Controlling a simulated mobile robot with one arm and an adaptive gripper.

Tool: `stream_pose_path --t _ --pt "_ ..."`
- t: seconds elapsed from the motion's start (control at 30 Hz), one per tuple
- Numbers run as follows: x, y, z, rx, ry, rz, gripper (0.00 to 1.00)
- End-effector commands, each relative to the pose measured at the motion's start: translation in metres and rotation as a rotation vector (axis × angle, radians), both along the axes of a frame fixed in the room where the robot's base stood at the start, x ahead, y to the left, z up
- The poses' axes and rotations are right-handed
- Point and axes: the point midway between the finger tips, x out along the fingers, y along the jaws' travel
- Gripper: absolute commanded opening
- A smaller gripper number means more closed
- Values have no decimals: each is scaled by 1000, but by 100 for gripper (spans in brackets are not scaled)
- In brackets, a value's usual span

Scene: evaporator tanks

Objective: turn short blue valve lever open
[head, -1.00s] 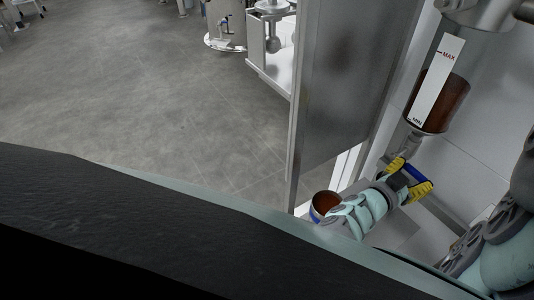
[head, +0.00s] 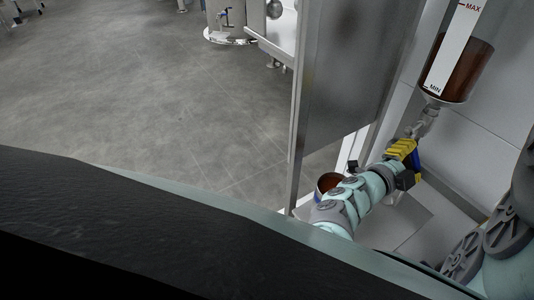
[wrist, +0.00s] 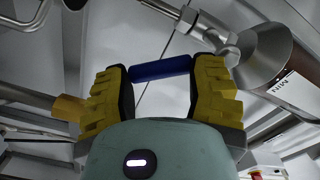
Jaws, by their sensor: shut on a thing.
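The short blue valve lever (wrist: 162,69) lies crosswise between the two yellow-padded fingers of my gripper (wrist: 162,76) in the wrist view. Its ends meet the inner faces of the fingers, so the gripper is shut on it. In the head view my gripper (head: 404,158) is below the tank outlet, and a bit of the blue lever (head: 416,160) shows beside the yellow pads. The metal valve and pipe (head: 425,122) run from the tank bottom down towards the gripper; the joint of lever and valve is hidden there.
The glass tank (head: 462,68) with brown liquid and MAX/MIN marks hangs above the gripper. A steel panel (head: 345,80) stands to the left of my arm. Open grey floor (head: 150,90) lies at left.

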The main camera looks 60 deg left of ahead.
Motion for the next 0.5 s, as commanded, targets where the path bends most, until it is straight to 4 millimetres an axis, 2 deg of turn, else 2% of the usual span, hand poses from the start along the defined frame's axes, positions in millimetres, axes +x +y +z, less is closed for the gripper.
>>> stream_pose_path --t 0.03,0.1,0.5 --pt "1 1 -8 50 -1 -4 16" --pt "2 4 -11 114 -2 -4 16" --pt "2 22 -18 422 -11 -6 17"
